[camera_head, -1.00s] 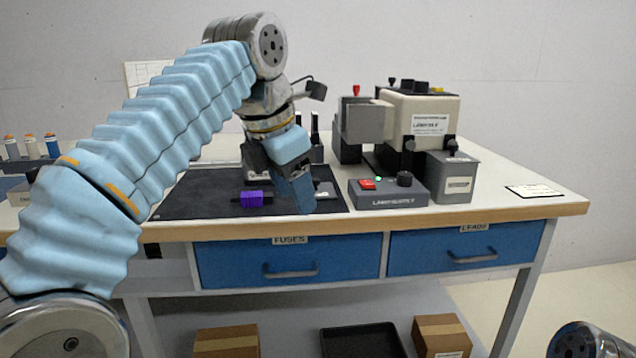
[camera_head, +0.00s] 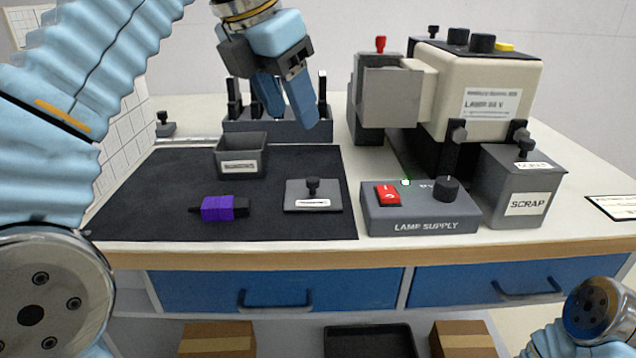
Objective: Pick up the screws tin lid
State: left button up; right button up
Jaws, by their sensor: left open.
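The lid (camera_head: 326,193) is a flat grey square plate with a black knob and a white label whose text I cannot read. It lies on the black mat (camera_head: 150,190), near the mat's right edge. An open grey tin (camera_head: 242,160) with a white label stands on the mat behind and left of it. My left gripper (camera_head: 290,118) is open and empty, raised behind and above the lid, in front of the dark rack. My right gripper is not in view; only part of my right arm shows at the lower right corner.
A purple and black connector (camera_head: 222,208) lies left of the lid. The lamp supply box (camera_head: 420,212) stands close on its right. Behind are a dark rack (camera_head: 262,128) with upright posts, a cream lamp unit (camera_head: 480,90) and a scrap bin (camera_head: 515,190). The mat's left part is clear.

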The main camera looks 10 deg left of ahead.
pick_arm(q)
send_over(312, 179)
jog(key=s, duration=0.2)
jog(key=f, duration=0.4)
jog(key=f+b, duration=0.1)
jog(key=f, duration=0.2)
jog(key=shift+a+f, duration=0.1)
jog(key=shift+a, duration=0.15)
jog(key=x, duration=0.5)
jog(key=shift+a+f, duration=0.15)
jog(key=shift+a, duration=0.15)
grip_shut()
